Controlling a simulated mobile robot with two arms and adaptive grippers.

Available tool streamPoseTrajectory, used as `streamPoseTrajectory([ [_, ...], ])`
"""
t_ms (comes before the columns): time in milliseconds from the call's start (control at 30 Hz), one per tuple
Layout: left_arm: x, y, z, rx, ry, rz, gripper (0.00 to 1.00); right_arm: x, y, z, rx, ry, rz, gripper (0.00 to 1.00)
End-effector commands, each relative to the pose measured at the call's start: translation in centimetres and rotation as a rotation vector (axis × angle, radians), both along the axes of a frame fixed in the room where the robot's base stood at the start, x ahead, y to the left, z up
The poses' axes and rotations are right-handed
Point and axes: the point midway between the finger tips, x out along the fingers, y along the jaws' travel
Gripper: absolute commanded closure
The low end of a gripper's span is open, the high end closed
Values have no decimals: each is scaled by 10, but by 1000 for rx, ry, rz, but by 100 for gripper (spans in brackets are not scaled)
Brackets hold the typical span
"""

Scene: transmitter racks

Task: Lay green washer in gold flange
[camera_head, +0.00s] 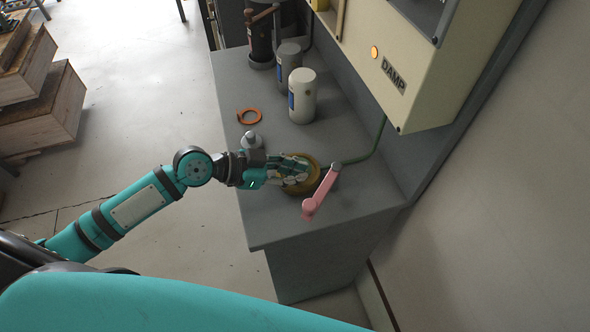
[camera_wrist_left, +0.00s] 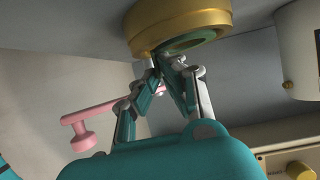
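The gold flange (camera_head: 315,179) sits on the grey bench top near its front end, partly covered by my left gripper (camera_head: 296,172). In the left wrist view the gold flange (camera_wrist_left: 180,28) is at the top, with the green washer (camera_wrist_left: 196,42) at its opening. I cannot tell whether the washer lies flat in it. The fingertips of my left gripper (camera_wrist_left: 165,64) are close together at the washer's near edge. Whether they grip it is unclear. The washer is not clear in the head view. My right gripper is out of view.
A pink lever-shaped part (camera_head: 321,192) stands close right of the flange. A small grey bottle (camera_head: 251,142) is close by the gripper. Farther back are an orange ring (camera_head: 249,116) and a white canister (camera_head: 302,98). A cream cabinet (camera_head: 430,60) overhangs the bench's right side.

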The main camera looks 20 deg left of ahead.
Motion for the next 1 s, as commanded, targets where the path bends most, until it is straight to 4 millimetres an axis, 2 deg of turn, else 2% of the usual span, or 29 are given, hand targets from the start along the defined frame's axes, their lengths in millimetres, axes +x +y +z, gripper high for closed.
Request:
streamPoseTrajectory([
  [367,0,0,-8,0,-2,0,100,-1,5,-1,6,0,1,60],
  [600,0,0,-7,0,-2,0,71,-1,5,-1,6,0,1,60],
  [900,0,0,-4,0,-2,0,71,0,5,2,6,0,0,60],
  [1000,-5,9,-4,4,-1,1,71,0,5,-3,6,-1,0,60],
])
